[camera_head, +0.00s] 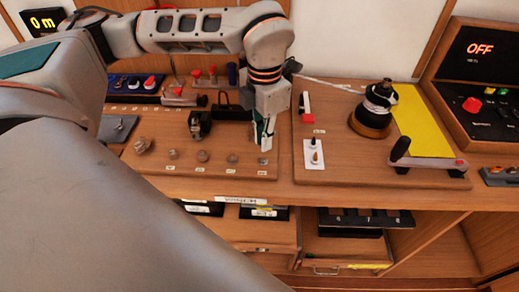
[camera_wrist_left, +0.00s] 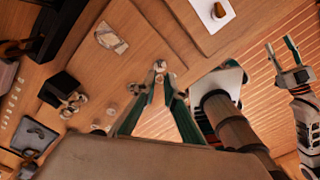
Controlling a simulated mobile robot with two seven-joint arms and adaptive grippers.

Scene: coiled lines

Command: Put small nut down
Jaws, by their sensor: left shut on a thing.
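My left gripper (camera_head: 265,146) points down over the right end of the left wooden board (camera_head: 218,172), above a row of nuts. In the left wrist view its fingertips (camera_wrist_left: 163,80) are shut on the small nut (camera_wrist_left: 160,66), a small grey piece at the tips. Whether the nut touches the board I cannot tell. Other nuts sit to the left on the board, among them a large one (camera_head: 142,146) and a smaller one (camera_head: 203,156). My right gripper (camera_wrist_left: 281,44) shows only in the left wrist view, with its fingers apart and nothing between them.
A black block-like fixture (camera_head: 200,123) stands behind the nuts. The right board (camera_head: 340,172) carries a white plate (camera_head: 314,155) with small pegs, a dark spool (camera_head: 378,103) and a crank handle (camera_head: 428,163). Open shelves lie below the bench front.

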